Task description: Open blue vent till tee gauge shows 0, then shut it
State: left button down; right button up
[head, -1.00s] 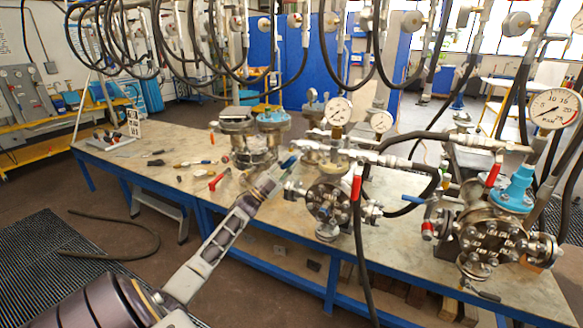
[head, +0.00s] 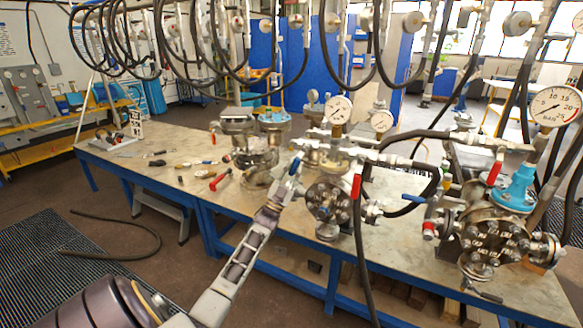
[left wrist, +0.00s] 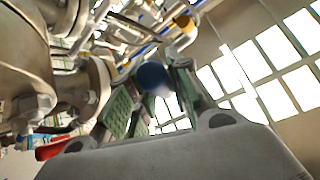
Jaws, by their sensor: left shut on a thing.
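The blue vent handle (head: 295,165) is at the left side of the middle flanged vessel (head: 328,200). My left gripper (head: 277,192) reaches it from the lower left and is shut on it. In the left wrist view the handle's round blue end (left wrist: 153,77) sits between the green-padded fingers (left wrist: 150,98). Two white dial gauges, a larger one (head: 338,110) and a smaller one (head: 381,121), stand above this vessel. Their needles are too small to read, and I cannot tell which is the tee gauge. My right gripper is not in view.
A red-handled valve (head: 356,187) with a black hose is just right of the vessel. Another vessel (head: 490,235) with a large bar gauge (head: 555,104) stands at the right. Loose tools, including a red-handled one (head: 220,180), lie on the bench's left part. Hoses hang overhead.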

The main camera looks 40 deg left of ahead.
pick_arm(q)
jog(key=d+n+g+y, duration=0.1)
jog(key=n+y, duration=0.2)
jog(key=d+n+y, duration=0.1)
jog(key=n+y, duration=0.3)
jog(key=d+n+g+y, duration=0.1)
jog(key=n+y, duration=0.2)
jog(key=n, duration=0.1)
jog(key=shift+w+f+g+p, duration=0.3)
jog(key=shift+w+f+p, duration=0.05)
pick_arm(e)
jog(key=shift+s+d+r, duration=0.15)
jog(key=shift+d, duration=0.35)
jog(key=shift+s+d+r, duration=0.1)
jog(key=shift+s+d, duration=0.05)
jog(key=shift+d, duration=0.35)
pick_arm(q)
jog(key=shift+y, duration=0.4)
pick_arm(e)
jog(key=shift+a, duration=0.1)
pick_arm(q)
jog(key=c, duration=1.3)
grip_release()
jog(key=v, duration=1.2)
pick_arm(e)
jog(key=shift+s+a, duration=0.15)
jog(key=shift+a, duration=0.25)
